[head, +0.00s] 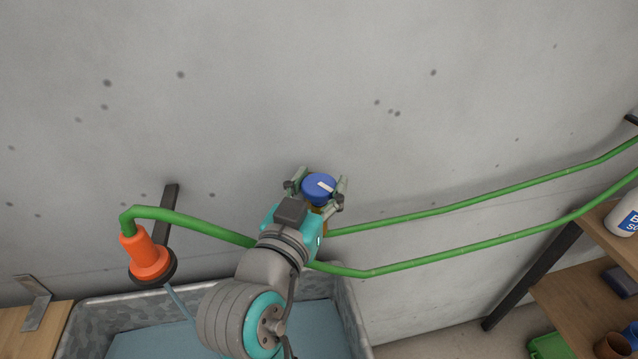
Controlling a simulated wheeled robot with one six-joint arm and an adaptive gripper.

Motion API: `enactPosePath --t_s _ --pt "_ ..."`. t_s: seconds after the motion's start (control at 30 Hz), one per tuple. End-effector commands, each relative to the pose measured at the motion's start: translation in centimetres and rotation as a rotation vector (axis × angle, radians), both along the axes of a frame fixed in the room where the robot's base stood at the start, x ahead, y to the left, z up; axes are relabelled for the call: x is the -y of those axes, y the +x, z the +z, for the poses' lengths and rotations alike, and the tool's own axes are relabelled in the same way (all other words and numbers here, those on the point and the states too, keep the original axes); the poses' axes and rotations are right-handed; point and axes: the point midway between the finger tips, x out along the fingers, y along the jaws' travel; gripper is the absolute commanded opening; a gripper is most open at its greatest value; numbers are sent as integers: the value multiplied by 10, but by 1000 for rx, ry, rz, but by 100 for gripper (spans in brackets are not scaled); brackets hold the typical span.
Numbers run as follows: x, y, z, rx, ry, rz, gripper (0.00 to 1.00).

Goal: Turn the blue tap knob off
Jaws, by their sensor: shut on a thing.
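The blue tap knob (314,188) is round, with a white mark on its top face. It sits in front of the grey wall, by the green pipes. My gripper (317,190) is at the knob, with one finger on its left and one on its right, shut on it. A bit of brass-coloured fitting shows just below the knob. My gripper and arm hide most of the tap body and the pipe joint. A thin stream, seemingly water, runs down below the orange nozzle (147,257) at the left.
Green pipes (450,261) run along the wall to the right. A grey metal trough (350,310) with blue-grey contents stands below my arm. The wall above is clear.

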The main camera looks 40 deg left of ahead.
Motion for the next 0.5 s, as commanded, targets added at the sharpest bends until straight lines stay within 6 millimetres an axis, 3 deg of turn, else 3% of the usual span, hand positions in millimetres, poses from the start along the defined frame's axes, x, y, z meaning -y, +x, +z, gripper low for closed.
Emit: enactPosePath --t_s 0.5 --pt "0 1 -1 -2 -1 -100 22"
